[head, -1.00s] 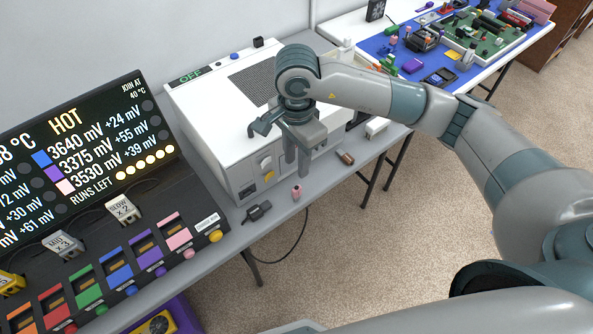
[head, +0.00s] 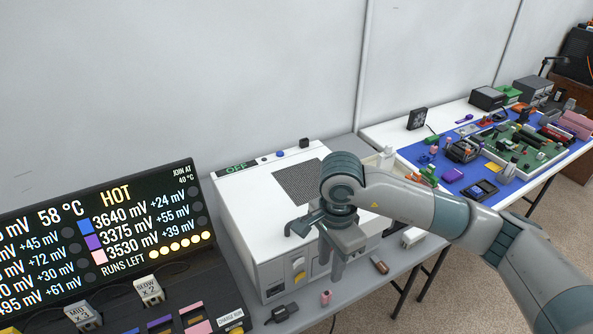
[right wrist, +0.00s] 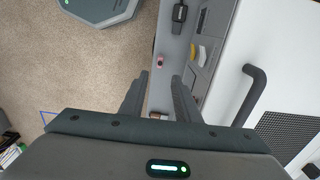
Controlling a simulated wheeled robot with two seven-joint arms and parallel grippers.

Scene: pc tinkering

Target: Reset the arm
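My right arm (head: 420,205) reaches in from the right in the head view. Its gripper (head: 330,272) points down, above the front of a white box-shaped unit (head: 245,215) marked OFF. In the right wrist view the two fingers (right wrist: 158,85) stand apart with nothing between them. A small pink cylinder (head: 326,297) lies on the grey bench below the gripper and also shows in the right wrist view (right wrist: 160,61). A brown cylinder (head: 380,265) lies to its right. My left gripper is in neither view.
A black display panel (head: 40,215) reading HOT and 58 °C stands at the left. A dark handle (right wrist: 251,95) rises from the white unit. A blue mat (head: 425,155) with circuit parts lies on the table at the right. Open carpet (right wrist: 90,65) lies beyond the bench edge.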

